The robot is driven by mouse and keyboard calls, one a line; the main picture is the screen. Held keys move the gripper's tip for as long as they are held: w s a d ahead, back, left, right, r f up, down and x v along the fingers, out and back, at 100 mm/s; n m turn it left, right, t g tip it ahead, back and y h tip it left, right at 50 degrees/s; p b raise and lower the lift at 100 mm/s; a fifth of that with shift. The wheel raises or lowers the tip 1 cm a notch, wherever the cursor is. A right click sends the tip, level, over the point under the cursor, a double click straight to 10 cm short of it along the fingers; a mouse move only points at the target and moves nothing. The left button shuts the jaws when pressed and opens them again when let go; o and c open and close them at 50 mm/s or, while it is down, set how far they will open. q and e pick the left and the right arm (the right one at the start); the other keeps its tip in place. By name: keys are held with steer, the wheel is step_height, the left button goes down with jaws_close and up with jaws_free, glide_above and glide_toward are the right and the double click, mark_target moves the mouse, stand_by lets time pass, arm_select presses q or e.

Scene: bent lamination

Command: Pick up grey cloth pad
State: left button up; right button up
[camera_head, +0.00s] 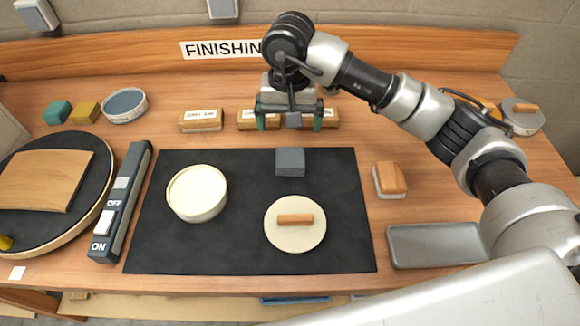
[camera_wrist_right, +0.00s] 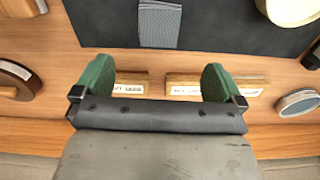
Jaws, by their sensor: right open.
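The grey cloth pad (camera_head: 290,162) is a small grey block lying on the black mat (camera_head: 250,235), near the mat's back edge. In the right wrist view the grey cloth pad (camera_wrist_right: 160,24) shows at the top centre with a ribbed side. My right gripper (camera_head: 290,119) is open and empty, with green fingertips, above the table behind the pad. In the right wrist view the gripper's fingers (camera_wrist_right: 158,82) stand wide apart, with the pad beyond them. My left gripper is not in view.
A cream round tub (camera_head: 197,192) and a cream disc with a wooden handle (camera_head: 295,237) sit on the mat. Wooden labelled blocks (camera_head: 201,118) line the back. A wooden-topped block (camera_head: 390,178) and metal tray (camera_head: 436,246) lie to the right.

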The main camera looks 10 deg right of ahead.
mark_target(291, 157)
step_height(291, 157, down, 2)
steer(key=shift+w+f, duration=0.1)
steer(key=shift+w, duration=0.05)
step_height(291, 157, down, 3)
steer(key=shift+f+p, duration=0.2)
steer(key=shift+p, duration=0.2)
steer(key=shift+f, duration=0.4)
step_height(291, 157, down, 5)
steer(key=shift+d+r+p, duration=0.15)
steer(key=shift+p, duration=0.9)
steer(key=shift+f, duration=0.4)
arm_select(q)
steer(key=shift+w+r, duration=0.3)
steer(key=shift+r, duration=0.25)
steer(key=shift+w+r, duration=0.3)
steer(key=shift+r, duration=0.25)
arm_select(e)
steer(key=shift+c, duration=0.3)
